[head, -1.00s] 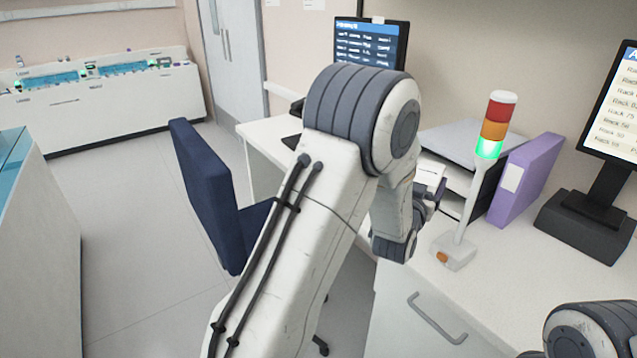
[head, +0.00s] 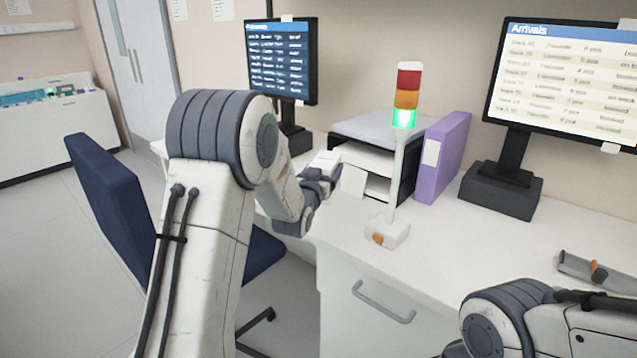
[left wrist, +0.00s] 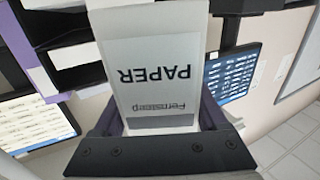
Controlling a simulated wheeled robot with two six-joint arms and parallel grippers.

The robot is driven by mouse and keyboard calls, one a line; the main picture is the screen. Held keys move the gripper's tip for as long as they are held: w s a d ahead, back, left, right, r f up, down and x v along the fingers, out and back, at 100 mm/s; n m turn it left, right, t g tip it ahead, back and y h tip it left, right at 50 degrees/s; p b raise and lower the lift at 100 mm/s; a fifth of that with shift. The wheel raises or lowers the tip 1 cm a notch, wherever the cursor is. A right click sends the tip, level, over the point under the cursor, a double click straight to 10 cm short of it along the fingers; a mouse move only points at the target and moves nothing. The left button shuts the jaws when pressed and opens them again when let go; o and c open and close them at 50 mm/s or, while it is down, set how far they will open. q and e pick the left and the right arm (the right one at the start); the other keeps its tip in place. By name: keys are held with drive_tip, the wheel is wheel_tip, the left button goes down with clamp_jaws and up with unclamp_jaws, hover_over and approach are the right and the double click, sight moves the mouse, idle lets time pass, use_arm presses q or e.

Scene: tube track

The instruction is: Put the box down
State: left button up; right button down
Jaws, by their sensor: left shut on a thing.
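The box is white with the printed word PAPER (left wrist: 155,60); it fills the middle of the left wrist view, upside down there. In the head view it shows small, as a white block (head: 325,160) in front of the paper trays. My left gripper (head: 320,180) is shut on the box, with a finger on each side of it. The box is over the desk's left part; whether its underside touches the desk is hidden. My right arm's elbow shows at the lower right, but its gripper is out of view.
The desk (head: 460,235) holds a stack of paper trays (head: 375,150), a purple binder (head: 442,155), a signal light (head: 405,100) and two monitors (head: 280,65). A grey tool with an orange band (head: 595,271) lies at right. A blue chair (head: 115,200) stands left.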

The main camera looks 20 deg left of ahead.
use_arm(q)
drive_tip(key=shift+w+a+f, duration=0.15)
drive_tip(key=shift+a+f, duration=0.35)
drive_tip(key=shift+a, duration=0.1)
wheel_tip(320, 180, down, 4)
drive_tip(key=shift+r, duration=0.1)
drive_tip(key=o, duration=1.5)
drive_tip(key=shift+o, duration=0.2)
